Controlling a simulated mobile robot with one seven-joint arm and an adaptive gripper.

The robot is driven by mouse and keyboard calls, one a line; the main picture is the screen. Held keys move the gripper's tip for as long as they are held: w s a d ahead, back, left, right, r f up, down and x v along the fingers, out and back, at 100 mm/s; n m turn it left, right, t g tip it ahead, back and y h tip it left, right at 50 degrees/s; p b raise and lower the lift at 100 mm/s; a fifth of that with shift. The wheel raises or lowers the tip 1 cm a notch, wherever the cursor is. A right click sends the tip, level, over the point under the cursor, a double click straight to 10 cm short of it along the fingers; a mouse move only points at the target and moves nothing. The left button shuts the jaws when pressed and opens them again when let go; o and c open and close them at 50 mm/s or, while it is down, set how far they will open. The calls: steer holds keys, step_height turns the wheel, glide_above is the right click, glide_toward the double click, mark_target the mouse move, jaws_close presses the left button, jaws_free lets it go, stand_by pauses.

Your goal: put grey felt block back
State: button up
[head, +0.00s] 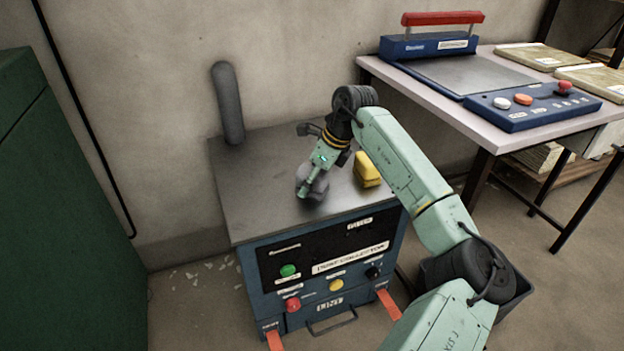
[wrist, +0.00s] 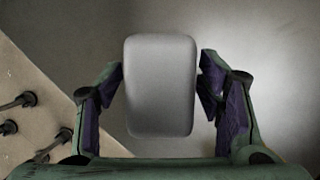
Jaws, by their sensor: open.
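The grey felt block (wrist: 160,85), a rounded light-grey block, stands between the two fingers of my gripper (wrist: 162,98) in the wrist view. The fingers are open, one on each side and very close to it; I cannot tell whether they touch. In the head view my gripper (head: 312,188) points down at the top of the blue dust collector (head: 262,182), and the grey block (head: 321,187) is partly hidden behind it. A yellow block (head: 367,168) sits on the same top, to the right of my gripper.
A grey upright pipe (head: 228,103) rises at the back left of the collector top. A table (head: 480,122) with a blue press (head: 430,47) and a button panel (head: 532,107) stands at right. A green cabinet (head: 55,200) is at left. The collector top's left side is clear.

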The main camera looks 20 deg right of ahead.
steer(key=shift+r, duration=0.25)
steer(key=v, duration=1.2)
